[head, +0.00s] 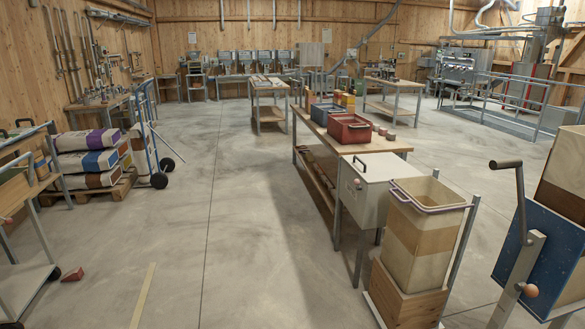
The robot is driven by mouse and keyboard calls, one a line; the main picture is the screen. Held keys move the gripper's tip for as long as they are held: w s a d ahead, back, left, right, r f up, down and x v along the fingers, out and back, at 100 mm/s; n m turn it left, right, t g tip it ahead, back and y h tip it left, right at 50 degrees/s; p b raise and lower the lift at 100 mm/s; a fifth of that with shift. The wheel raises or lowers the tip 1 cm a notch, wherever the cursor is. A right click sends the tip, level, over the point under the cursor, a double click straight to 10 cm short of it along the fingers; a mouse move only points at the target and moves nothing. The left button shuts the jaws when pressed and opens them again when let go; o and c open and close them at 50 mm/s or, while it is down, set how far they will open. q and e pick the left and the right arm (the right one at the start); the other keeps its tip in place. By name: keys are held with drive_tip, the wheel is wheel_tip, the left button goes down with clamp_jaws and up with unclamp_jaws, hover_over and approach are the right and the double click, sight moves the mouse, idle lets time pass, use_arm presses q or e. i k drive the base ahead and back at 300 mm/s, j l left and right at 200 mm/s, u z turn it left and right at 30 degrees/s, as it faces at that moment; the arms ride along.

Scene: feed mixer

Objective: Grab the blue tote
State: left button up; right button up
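The blue tote (318,119) stands on the long wooden-topped workbench (371,147) right of centre. It is an open box, small in the head view and some way off. A red tote (349,139) stands just in front of it on the same bench and may hide part of its near side. What the blue tote holds is too small to tell. Neither of my grippers shows in the head view.
A light grey box (372,180), a tall clear bin with layered contents (420,230) and a blue cranked machine (544,258) stand at the near right. Stacked sacks (88,160) and a hand truck (150,130) are at left. The middle floor (240,215) is clear.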

sight(320, 112)
drive_tip(key=i, duration=3.85)
drive_tip(key=i+z, duration=0.25)
drive_tip(key=i, duration=0.25)
drive_tip(key=i+j+z, duration=0.2)
drive_tip(key=i, duration=0.25)
drive_tip(key=i+j+z, duration=0.25)
drive_tip(key=i, duration=0.2)
drive_tip(key=i+j+z, duration=0.2)
drive_tip(key=z, duration=0.3)
drive_tip(key=i+j+z, duration=0.1)
drive_tip(key=j+z, duration=0.15)
drive_tip(key=z, duration=0.2)
drive_tip(key=i+j+z, duration=0.1)
drive_tip(key=j+z, duration=0.25)
drive_tip(key=z, duration=0.15)
